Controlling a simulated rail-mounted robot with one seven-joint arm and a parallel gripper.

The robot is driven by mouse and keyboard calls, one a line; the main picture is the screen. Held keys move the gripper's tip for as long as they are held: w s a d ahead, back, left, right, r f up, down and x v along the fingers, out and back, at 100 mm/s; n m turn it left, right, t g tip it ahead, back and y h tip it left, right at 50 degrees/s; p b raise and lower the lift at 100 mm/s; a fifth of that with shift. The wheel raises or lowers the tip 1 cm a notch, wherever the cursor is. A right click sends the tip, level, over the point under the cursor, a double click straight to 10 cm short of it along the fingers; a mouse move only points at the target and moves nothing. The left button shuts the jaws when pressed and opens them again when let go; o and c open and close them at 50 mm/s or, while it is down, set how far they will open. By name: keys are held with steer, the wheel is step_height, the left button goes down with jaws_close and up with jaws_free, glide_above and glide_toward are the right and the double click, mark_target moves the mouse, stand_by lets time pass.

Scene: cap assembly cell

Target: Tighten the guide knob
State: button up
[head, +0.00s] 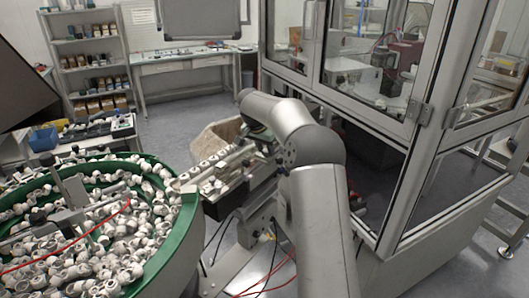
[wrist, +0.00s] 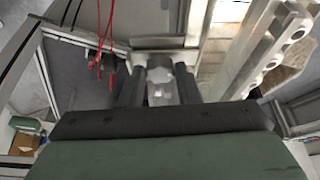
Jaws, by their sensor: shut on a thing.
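My gripper (wrist: 160,78) shows in the wrist view with two dark fingers on either side of a small pale knob. It is shut on this guide knob (wrist: 160,93), which sits in front of a grey metal plate (wrist: 165,43). In the head view my arm reaches over the guide rail (head: 228,178), and my gripper (head: 261,141) is only partly visible at the rail's far end. The knob is hidden there behind my arm. I cannot tell how tight the knob is.
A green-rimmed bowl feeder (head: 186,212) full of white caps stands left of the rail. A glazed metal enclosure (head: 390,150) stands close on the right. A pale bin (head: 212,138) is behind the rail. Red cables (wrist: 103,45) hang near my gripper, and cables lie on the floor.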

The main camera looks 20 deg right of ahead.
steer(key=n, duration=0.1)
steer(key=n+t+b, duration=0.1)
steer(key=n, duration=0.1)
steer(key=shift+s+d+n+y, duration=0.15)
steer(key=shift+n+y, duration=0.15)
steer(key=shift+y, duration=0.1)
steer(key=n, duration=0.1)
steer(key=n+t+y, duration=0.1)
steer(key=n, duration=0.1)
steer(key=shift+s+d+r+n, duration=0.1)
steer(key=shift+d+r+n, duration=0.1)
steer(key=shift+n, duration=0.1)
steer(key=n+y+p, duration=0.1)
steer(key=n, duration=0.2)
steer(key=shift+d+n+y, duration=0.15)
steer(key=shift+n+y, duration=0.15)
steer(key=shift+y, duration=0.1)
steer(key=shift+d+n+y+p, duration=0.15)
steer(key=shift+n+y+p, duration=0.6)
steer(key=shift+n, duration=1.15)
steer(key=shift+f, duration=0.1)
steer(key=o, duration=0.7)
steer(key=b+v, duration=0.2)
steer(key=v, duration=1.5)
steer(key=shift+r, duration=0.25)
